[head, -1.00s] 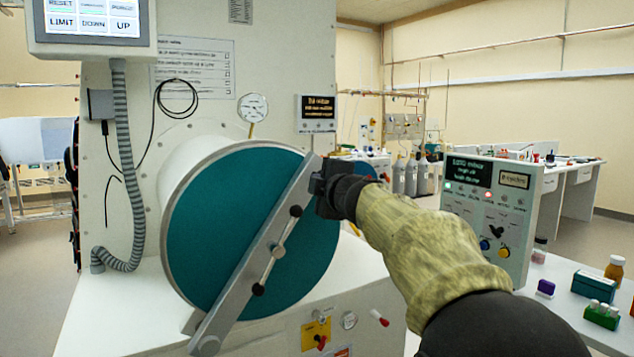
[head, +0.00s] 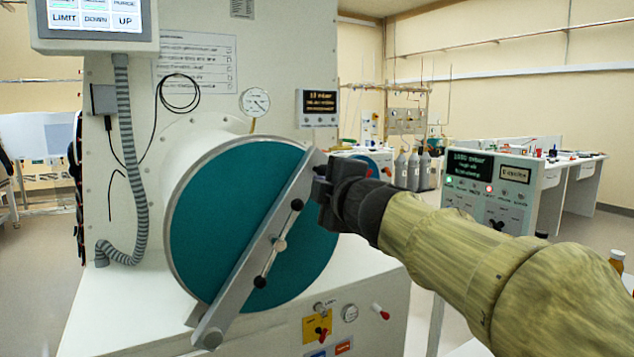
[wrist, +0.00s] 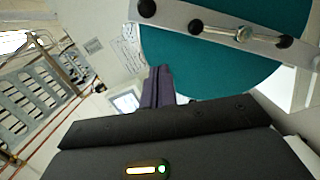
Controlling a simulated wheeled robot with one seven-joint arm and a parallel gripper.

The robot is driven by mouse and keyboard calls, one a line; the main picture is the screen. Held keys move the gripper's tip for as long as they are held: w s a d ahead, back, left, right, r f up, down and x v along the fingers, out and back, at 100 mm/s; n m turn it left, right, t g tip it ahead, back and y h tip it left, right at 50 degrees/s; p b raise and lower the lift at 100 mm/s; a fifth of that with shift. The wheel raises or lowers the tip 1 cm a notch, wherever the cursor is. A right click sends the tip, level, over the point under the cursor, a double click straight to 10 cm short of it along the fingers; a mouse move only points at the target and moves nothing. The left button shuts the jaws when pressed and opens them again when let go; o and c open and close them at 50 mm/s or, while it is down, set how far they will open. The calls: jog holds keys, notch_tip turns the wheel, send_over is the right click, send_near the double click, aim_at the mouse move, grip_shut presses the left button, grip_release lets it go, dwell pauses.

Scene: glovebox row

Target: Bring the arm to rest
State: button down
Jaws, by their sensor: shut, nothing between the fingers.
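My gripper (head: 324,190) is at the upper right of the round teal antechamber door (head: 205,228) in the head view, close to the upper end of the grey diagonal bar (head: 243,262). In the wrist view the fingers of my gripper (wrist: 158,82) are together with nothing between them. The teal door (wrist: 205,68) and the bar with its black-knobbed handle (wrist: 242,34) show beyond them. I cannot tell whether the gripper touches the bar. My arm reaches in from the lower right in a yellowish sleeve.
A control box (head: 490,185) with a display stands to the right, behind my arm. A grey hose (head: 128,170) and a touch panel (head: 95,20) are at the left. A valve panel (head: 318,328) sits below the door. Open floor (head: 600,235) shows at the right.

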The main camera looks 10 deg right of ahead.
jog(key=shift+f, duration=0.1)
jog(key=s+d+f+m+g+h, duration=0.15)
jog(key=f+m, duration=0.25)
jog(key=f, duration=0.5)
jog(key=s+d+f+m+g+h, duration=0.1)
jog(key=d+f+m+g+h, duration=0.15)
jog(key=f, duration=0.65)
jog(key=s+d+f+m+g+h, duration=0.1)
jog(key=f+m+g, duration=0.3)
jog(key=f, duration=0.5)
jog(key=s+f+m+g+y, duration=0.1)
jog(key=s+f+m+g, duration=0.65)
jog(key=s+f, duration=1.05)
notch_tip(320, 180, up, 23)
jog(key=p, duration=2.3)
jog(key=shift+t, duration=0.35)
jog(key=shift+w, duration=0.2)
jog(key=shift+s+r, duration=0.1)
jog(key=shift+s, duration=0.05)
